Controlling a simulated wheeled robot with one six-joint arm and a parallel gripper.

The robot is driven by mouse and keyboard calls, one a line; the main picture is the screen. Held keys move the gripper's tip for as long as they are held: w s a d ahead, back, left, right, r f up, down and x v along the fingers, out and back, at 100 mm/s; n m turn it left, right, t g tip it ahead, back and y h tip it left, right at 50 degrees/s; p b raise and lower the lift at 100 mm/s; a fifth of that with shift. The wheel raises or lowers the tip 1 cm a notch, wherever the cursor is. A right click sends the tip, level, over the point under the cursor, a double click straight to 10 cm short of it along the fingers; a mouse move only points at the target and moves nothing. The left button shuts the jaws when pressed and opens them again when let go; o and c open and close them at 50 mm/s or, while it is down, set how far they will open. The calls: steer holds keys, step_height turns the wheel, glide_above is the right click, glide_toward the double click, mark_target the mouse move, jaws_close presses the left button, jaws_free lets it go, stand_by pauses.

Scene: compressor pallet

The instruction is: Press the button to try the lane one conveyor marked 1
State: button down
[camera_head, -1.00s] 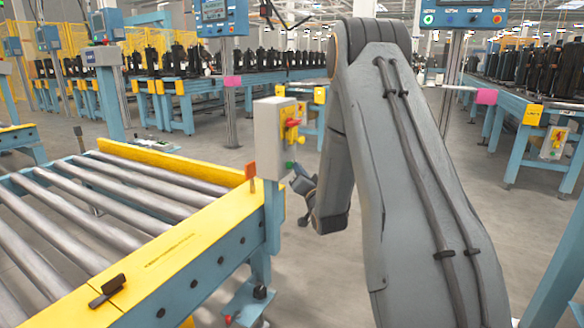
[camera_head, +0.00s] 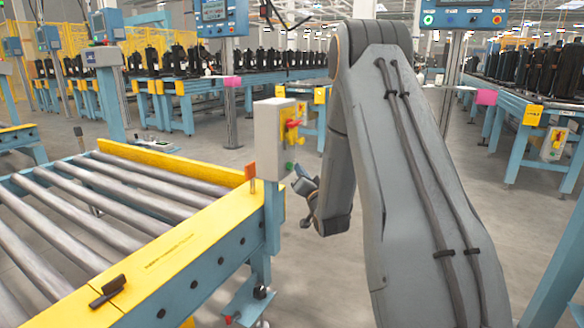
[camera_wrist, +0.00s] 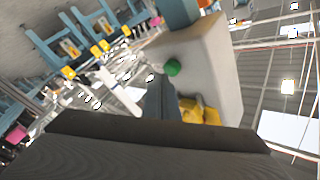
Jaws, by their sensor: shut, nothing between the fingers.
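A grey control box (camera_head: 268,140) stands on a blue post at the corner of the roller conveyor (camera_head: 110,210). On its right face are a red and yellow switch (camera_head: 292,130) and, lower down, a small green button (camera_head: 289,166). In the wrist view the box (camera_wrist: 215,50) fills the upper middle, with the green button (camera_wrist: 173,67) facing me and yellow parts (camera_wrist: 200,112) beside my fingers. My gripper (camera_wrist: 161,84) is shut and empty, its tips close to the green button; I cannot tell whether they touch. In the head view my gripper (camera_head: 302,180) is just right of the box. No number 1 is legible.
The conveyor's yellow side rail (camera_head: 170,255) runs along the near side, with a small black latch (camera_head: 107,290) on it. An orange tab (camera_head: 250,170) stands by the box. Blue tables with black units line the back. Open floor lies behind my arm.

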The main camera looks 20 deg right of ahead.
steer(key=shift+s+d, duration=0.2)
steer(key=shift+s, duration=0.15)
steer(key=s+d+p, duration=0.1)
steer(key=s, duration=0.1)
steer(key=s+d, duration=0.2)
steer(key=shift+d+p, duration=0.1)
steer(key=shift+p, duration=0.25)
stand_by(0.8)
